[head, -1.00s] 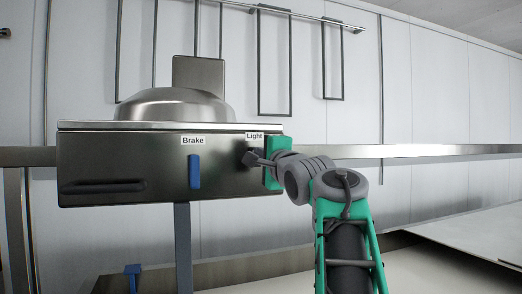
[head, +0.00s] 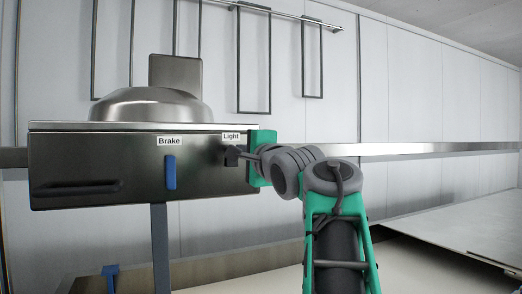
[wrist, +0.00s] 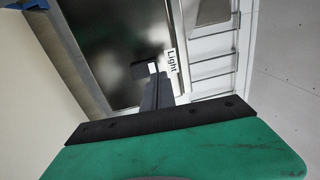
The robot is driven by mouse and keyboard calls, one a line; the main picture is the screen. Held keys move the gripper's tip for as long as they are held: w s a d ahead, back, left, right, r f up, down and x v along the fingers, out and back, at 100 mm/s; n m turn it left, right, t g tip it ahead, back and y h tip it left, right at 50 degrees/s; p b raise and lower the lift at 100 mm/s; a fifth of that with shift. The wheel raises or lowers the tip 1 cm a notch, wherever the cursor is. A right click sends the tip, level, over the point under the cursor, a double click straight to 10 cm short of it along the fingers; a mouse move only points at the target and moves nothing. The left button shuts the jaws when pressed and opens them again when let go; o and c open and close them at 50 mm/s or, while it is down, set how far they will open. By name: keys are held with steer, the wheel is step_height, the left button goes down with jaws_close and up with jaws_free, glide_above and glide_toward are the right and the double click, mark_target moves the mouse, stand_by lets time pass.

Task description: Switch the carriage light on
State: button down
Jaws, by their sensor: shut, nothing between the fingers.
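The carriage (head: 110,170) is a dark metal box at the left of the head view. Its "Light" label (head: 231,136) is near the right end of its front, and it also shows in the wrist view (wrist: 171,61). A small dark light switch (head: 232,156) sits just below the label; in the wrist view it is a dark block (wrist: 142,70). Whether it is on or off I cannot tell. My gripper (head: 241,153) is shut and empty, its tips right beside the switch. Contact between them is unclear. In the wrist view the fingers (wrist: 153,72) point at it.
A blue brake lever (head: 170,172) hangs under the "Brake" label on the same front, left of the switch. A dark handle bar (head: 78,188) is at the lower left. A metal rail (head: 420,148) runs behind. A pale table (head: 455,220) stands at the right.

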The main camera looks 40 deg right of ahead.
steer(key=r+v, duration=0.2)
steer(key=v, duration=0.7)
steer(key=shift+b, duration=0.4)
steer(key=shift+s, duration=0.1)
steer(key=w+a+f+n+g+y, duration=0.1)
steer(key=w+a+f+n+g, duration=0.2)
steer(key=f, duration=0.7)
steer(key=w+a+f+n+g+y, duration=0.1)
steer(key=w+a+f+n+g, duration=0.2)
steer(key=f, duration=0.8)
steer(key=w+a+f+n+g+y, duration=0.1)
steer(key=a+f+n+y, duration=0.3)
steer(key=f, duration=0.6)
steer(key=s+a+f+n+g, duration=0.2)
steer(key=s+a+f+n, duration=0.1)
steer(key=f, duration=0.6)
steer(key=s+a+f+n+g+h, duration=0.1)
steer(key=s+a+f+n+g, duration=0.2)
steer(key=s+f, duration=0.4)
steer(key=s+a+f+n+g, duration=0.3)
steer(key=s+a+f+n, duration=0.2)
steer(key=f, duration=0.6)
steer(key=shift+s+a+f, duration=0.15)
steer(key=shift+a+f, duration=0.05)
steer(key=shift+a, duration=0.25)
steer(key=shift+s+a+f, duration=0.15)
steer(key=shift+s+a, duration=0.05)
steer(key=shift+a, duration=0.2)
